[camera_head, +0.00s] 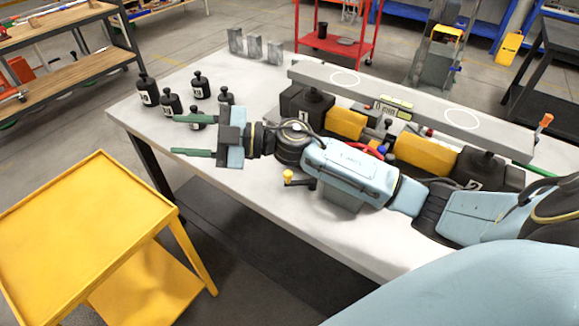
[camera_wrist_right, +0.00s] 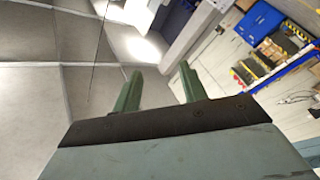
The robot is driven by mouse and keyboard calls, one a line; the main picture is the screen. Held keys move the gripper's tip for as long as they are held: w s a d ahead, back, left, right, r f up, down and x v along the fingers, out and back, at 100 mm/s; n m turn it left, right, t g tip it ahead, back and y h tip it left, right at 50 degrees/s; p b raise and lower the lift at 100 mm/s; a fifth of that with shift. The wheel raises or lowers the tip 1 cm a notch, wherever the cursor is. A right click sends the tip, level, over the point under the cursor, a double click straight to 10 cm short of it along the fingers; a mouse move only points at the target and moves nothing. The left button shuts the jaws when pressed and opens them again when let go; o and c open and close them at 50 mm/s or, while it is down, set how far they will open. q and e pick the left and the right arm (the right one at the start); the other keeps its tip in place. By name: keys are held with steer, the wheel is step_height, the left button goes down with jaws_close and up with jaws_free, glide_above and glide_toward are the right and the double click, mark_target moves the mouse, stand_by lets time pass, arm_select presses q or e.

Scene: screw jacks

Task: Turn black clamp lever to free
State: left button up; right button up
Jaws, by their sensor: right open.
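I cannot pick out a black clamp lever with certainty in either view; my right arm hides part of the jacks. Two screw jacks with black blocks and yellow bodies, a left one (camera_head: 345,124) and a right one (camera_head: 425,155), stand on the table under a long grey beam (camera_head: 410,108). A yellow-knobbed crank (camera_head: 288,177) sticks out below my right forearm. My right gripper (camera_head: 178,135) is open and empty, left of the jacks, with its green fingers pointing left. Its fingers also show in the right wrist view (camera_wrist_right: 158,92), with nothing between them. My left gripper is not in view.
Several black weights (camera_head: 170,103) stand on the white table (camera_head: 270,200) close to the right gripper's fingers. Grey blocks (camera_head: 254,47) stand at the far edge. A yellow cart (camera_head: 90,215) is at the front left. The table's front left corner is clear.

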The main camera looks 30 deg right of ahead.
step_height(320, 180, down, 3)
steer(key=d+n+g+h, duration=0.2)
steer(key=d+n+g, duration=0.15)
steer(key=g, duration=0.25)
steer(key=m+g+h, duration=0.3)
steer(key=g+h, duration=0.2)
steer(key=h, duration=0.6)
glide_toward(288, 172)
steer(key=b+x, duration=0.1)
steer(key=x, duration=0.6)
steer(key=shift+s+a+f, duration=0.1)
steer(key=shift+f, duration=0.25)
steer(key=shift+a+f+b, duration=0.15)
steer(key=shift+f+b, duration=0.15)
steer(key=shift+f, duration=0.1)
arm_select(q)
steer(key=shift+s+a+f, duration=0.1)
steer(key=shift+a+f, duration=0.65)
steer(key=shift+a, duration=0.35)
arm_select(e)
jaws_close()
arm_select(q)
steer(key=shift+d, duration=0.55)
